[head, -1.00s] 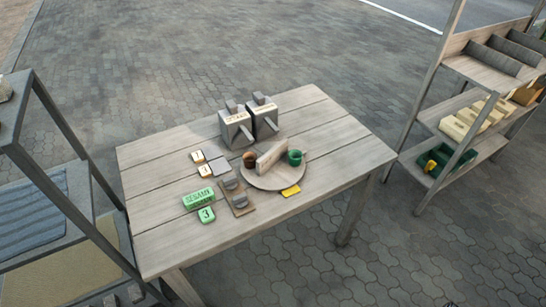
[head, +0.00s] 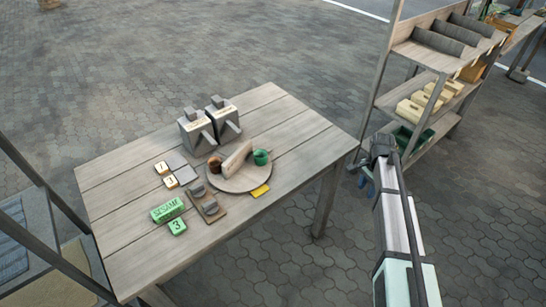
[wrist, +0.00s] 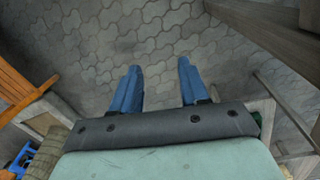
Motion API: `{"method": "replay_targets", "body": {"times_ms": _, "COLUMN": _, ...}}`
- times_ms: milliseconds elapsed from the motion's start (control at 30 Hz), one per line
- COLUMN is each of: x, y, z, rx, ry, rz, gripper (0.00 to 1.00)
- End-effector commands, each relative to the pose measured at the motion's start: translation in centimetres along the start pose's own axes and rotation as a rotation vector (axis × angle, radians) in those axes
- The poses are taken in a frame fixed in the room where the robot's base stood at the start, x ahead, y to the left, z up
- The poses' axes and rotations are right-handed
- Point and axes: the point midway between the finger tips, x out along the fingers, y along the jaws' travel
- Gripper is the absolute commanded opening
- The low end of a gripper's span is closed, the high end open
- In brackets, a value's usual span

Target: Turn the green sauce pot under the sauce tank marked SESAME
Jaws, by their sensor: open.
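The green sauce pot (head: 261,157) sits on the right side of a round wooden turntable (head: 240,184), with an upright board (head: 236,160) between it and a brown pot (head: 215,164). Two grey sauce tanks (head: 196,133) and (head: 223,117) with spouts stand behind the turntable. Their labels are too small to read. A green block marked SESAME (head: 167,209) lies at the table's left front. My gripper (wrist: 157,85) is open and empty, its blue fingers apart over paving. In the head view it (head: 367,183) is right of the table, away from the pot.
The wooden table (head: 125,178) also holds tiles marked 1 and 3, a green 3 block (head: 177,226), a small board with grey blocks (head: 208,205) and a yellow tag (head: 260,190). A shelf rack (head: 430,60) stands at the right behind my arm. The table's right end is clear.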

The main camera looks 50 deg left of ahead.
Motion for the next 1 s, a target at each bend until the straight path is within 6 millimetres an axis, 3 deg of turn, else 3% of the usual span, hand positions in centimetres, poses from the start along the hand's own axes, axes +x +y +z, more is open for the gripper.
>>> {"method": "replay_targets", "body": {"times_ms": 33, "x": -2.4, "y": -2.6, "z": 0.6, "rx": 0.002, "ry": 0.015, "rz": -0.016, "gripper": 0.45}}
{"method": "replay_targets", "body": {"times_ms": 267, "x": -12.2, "y": -11.2, "z": 5.9, "rx": 0.015, "ry": 0.056, "rz": -0.076, "gripper": 0.45}}
{"method": "replay_targets", "body": {"times_ms": 433, "x": -18.5, "y": -16.4, "z": 13.2, "rx": -0.047, "ry": 0.070, "rz": -0.106, "gripper": 0.45}}
{"method": "replay_targets", "body": {"times_ms": 600, "x": -21.4, "y": -19.3, "z": 21.7, "rx": -0.189, "ry": 0.072, "rz": -0.105, "gripper": 0.45}}
{"method": "replay_targets", "body": {"times_ms": 800, "x": -22.8, "y": -20.8, "z": 31.6, "rx": -0.397, "ry": 0.069, "rz": -0.087, "gripper": 0.45}}
{"method": "replay_targets", "body": {"times_ms": 1000, "x": -23.5, "y": -21.1, "z": 38.3, "rx": -0.545, "ry": 0.065, "rz": -0.071, "gripper": 0.45}}
